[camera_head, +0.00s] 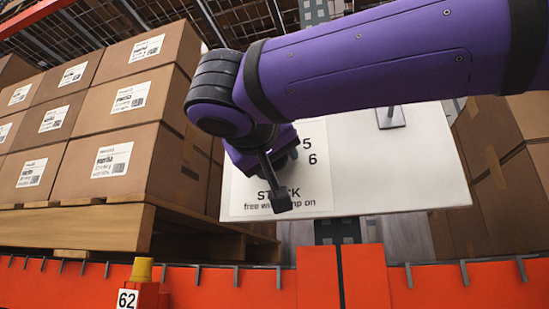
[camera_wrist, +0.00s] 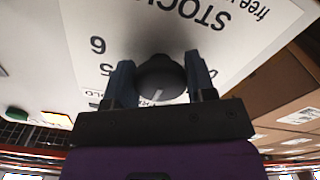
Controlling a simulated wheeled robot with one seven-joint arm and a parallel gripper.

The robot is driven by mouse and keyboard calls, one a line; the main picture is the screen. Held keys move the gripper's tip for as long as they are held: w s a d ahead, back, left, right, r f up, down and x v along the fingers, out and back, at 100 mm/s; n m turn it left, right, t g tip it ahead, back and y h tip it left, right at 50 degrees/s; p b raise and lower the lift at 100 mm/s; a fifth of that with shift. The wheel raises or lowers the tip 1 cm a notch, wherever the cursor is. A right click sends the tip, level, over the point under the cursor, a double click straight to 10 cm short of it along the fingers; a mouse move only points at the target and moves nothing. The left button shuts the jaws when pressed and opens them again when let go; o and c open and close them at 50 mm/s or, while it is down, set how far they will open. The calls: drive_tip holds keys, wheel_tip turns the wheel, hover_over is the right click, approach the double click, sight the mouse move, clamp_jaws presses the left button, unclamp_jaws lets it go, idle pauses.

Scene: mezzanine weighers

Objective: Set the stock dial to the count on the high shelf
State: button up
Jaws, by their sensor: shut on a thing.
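The stock dial's dark round knob (camera_wrist: 165,72) is between the two fingers of my gripper (camera_wrist: 160,88) in the wrist view. The gripper is shut on the knob, one finger on each side. A pale pointer line shows on the knob's near edge. The dial sits on a white panel (camera_head: 400,165) printed with STOCK and the figures 5 and 6. Other marks are hidden by my gripper. In the head view my gripper (camera_head: 279,188) is against the panel's left part and covers the knob. I cannot make out a high shelf count in either view.
Stacked labelled cartons (camera_head: 120,105) on a wooden pallet (camera_head: 90,225) stand at the left. More cartons (camera_head: 505,150) stand at the right. An orange rail (camera_head: 220,287) crosses the front, with a yellow-capped post (camera_head: 141,270) and a 62 label. A metal bracket (camera_head: 390,117) sticks out of the panel.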

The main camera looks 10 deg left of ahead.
drive_tip(key=o, duration=0.9)
drive_tip(key=shift+s, duration=0.15)
drive_tip(key=s, duration=0.7)
drive_tip(key=s+a, duration=0.1)
drive_tip(key=s, duration=0.2)
drive_tip(key=shift+s, duration=0.25)
